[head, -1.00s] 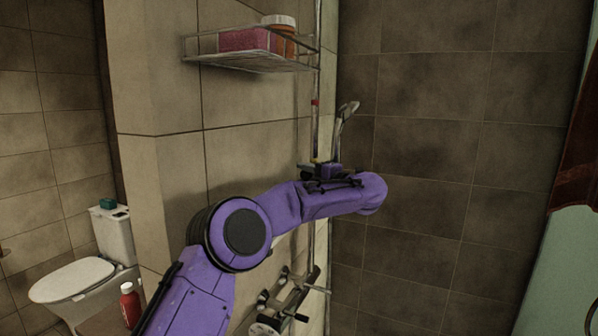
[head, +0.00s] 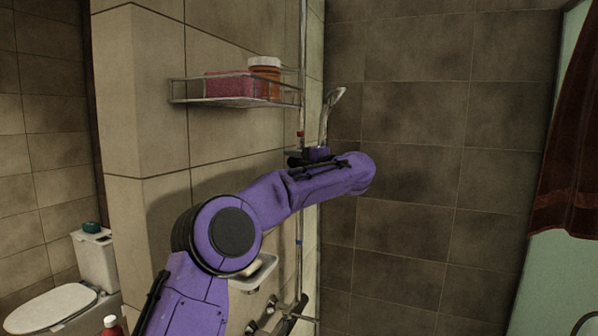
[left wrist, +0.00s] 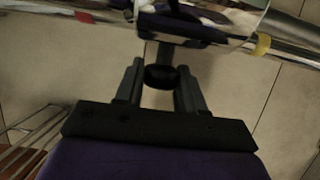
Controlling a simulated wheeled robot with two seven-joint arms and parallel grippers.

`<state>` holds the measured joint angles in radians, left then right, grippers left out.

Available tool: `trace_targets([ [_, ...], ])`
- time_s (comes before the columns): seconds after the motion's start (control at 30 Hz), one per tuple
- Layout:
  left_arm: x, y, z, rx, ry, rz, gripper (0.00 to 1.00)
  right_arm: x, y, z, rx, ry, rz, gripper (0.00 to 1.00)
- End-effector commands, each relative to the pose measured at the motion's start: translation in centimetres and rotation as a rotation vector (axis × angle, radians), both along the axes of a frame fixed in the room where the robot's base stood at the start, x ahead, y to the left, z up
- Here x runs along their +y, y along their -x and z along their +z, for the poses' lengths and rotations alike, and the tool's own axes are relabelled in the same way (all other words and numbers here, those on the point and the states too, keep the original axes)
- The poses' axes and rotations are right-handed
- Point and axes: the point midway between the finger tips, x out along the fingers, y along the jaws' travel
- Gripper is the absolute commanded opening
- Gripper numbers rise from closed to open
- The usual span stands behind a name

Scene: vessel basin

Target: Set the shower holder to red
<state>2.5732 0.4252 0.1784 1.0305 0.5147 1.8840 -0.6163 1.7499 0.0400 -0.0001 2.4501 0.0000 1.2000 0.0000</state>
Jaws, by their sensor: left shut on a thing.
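The shower holder (left wrist: 195,30) sits on the metal rail (head: 303,60), with the shower head (head: 334,98) rising above it. The rail carries a red mark (head: 301,134) just above the holder, which also shows in the left wrist view (left wrist: 84,16). A yellow mark (left wrist: 263,43) lies on the holder's other side, and a blue mark (head: 299,241) is lower down. The holder is between red and yellow, short of the red mark. My left gripper (left wrist: 160,78) is shut on the holder's dark round knob (left wrist: 161,77). My arm partly hides the holder in the head view. My right gripper is not in view.
A wire shelf (head: 235,101) with a pink box (head: 232,86) and an orange jar (head: 265,78) juts out above my arm. A soap dish (head: 258,272) and tap (head: 285,320) are below. A toilet (head: 55,305) stands left. Space right of the rail is clear.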

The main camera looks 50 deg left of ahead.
Motion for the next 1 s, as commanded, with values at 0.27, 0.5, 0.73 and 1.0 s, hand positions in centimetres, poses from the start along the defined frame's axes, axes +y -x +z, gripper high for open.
trace_targets([
  [0.27,1.0,1.2,3.4,-0.003,-0.004,0.019,0.00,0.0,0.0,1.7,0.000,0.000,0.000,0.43],
  [0.5,1.1,1.3,4.2,-0.002,-0.004,0.021,0.00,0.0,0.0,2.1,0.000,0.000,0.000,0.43],
  [0.73,1.1,1.3,4.2,-0.002,-0.003,0.021,0.00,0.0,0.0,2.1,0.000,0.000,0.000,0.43],
  [1.0,1.1,1.2,4.2,-0.002,-0.003,0.020,0.58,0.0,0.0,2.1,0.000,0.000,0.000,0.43],
])
